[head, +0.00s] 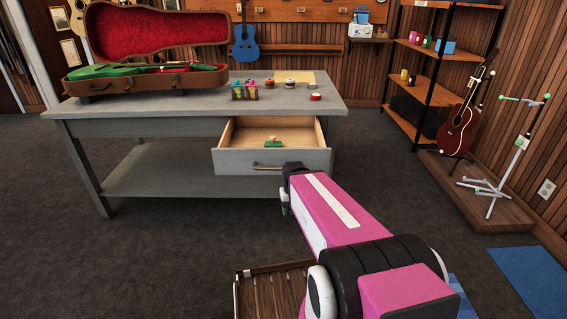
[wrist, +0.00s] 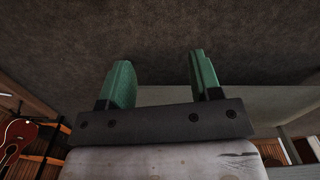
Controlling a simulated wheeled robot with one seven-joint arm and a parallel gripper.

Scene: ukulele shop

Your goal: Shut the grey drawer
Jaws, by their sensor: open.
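The grey drawer (head: 235,162) stands pulled out from the right part of the grey table (head: 155,128) in the head view. Its bar handle (head: 268,165) is on the front, and its pale wooden inside shows. A small green object (head: 273,143) lies in it. My gripper (head: 284,202) is at the lower right of the drawer front, partly hidden by my pink arm. I cannot tell whether it touches the drawer. In the wrist view its two green fingers (wrist: 160,82) are apart with nothing between them. A grey surface shows behind the right finger; I cannot tell which part it is.
An open guitar case (head: 150,85) with a green ukulele and several small items stand on the tabletop. A slatted wooden item (head: 272,292) is low in front. A shelf rack (head: 425,85), red guitar (head: 462,125) and white stand (head: 495,185) are at right.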

